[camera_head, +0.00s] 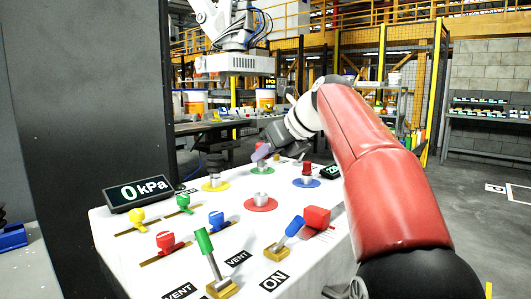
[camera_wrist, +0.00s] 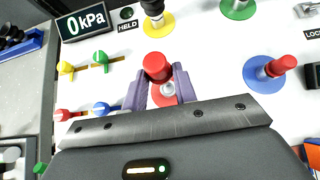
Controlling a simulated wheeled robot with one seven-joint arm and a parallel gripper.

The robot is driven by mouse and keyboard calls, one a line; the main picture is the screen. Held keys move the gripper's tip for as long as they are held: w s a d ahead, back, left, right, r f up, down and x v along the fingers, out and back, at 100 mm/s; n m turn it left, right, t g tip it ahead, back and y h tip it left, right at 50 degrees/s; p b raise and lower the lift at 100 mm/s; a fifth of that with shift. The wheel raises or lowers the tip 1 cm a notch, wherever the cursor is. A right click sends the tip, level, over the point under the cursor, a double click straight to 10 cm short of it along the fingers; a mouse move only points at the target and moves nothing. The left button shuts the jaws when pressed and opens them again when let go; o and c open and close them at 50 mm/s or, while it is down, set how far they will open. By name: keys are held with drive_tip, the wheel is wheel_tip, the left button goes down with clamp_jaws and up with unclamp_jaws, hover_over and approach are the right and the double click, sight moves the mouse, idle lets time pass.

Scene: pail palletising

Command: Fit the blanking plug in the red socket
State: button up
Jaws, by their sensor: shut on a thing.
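The red plug (camera_wrist: 157,66) is between the purple fingers of my gripper (camera_wrist: 161,76), which is shut on it. The red socket (camera_head: 261,204), a grey post on a red disc, stands bare nearer the camera. In the wrist view the red socket (camera_wrist: 167,91) shows between the fingers, partly hidden by the plug. Plug and socket look apart; the gap is hard to judge.
A blue-ringed socket (camera_head: 306,182) carries a red-topped piece, and a yellow-ringed one (camera_head: 214,186) a black piece. Small coloured valves, a green lever (camera_head: 205,241), a blue lever (camera_head: 294,227) and a red handle (camera_head: 316,217) stand on the near panel. The gauge (camera_head: 138,193) reads 0 kPa.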

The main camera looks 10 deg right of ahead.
drive_tip(key=b, duration=0.3)
hover_over(257, 193)
drive_tip(key=s+d, duration=0.2)
drive_tip(key=shift+s+a+f, duration=0.1)
drive_tip(key=shift+f, duration=1.3)
drive_tip(key=shift+s+f, duration=0.1)
drive_tip(key=shift+f, duration=1.3)
drive_tip(key=shift+p, duration=1)
drive_tip(key=shift+f+b, duration=0.65)
drive_tip(key=shift+f, duration=0.7)
drive_tip(key=o, duration=1)
drive_tip(key=shift+o, duration=0.4)
drive_tip(key=v, duration=0.7)
drive_tip(key=shift+s+r+p, duration=0.25)
drive_tip(key=shift+p, duration=0.2)
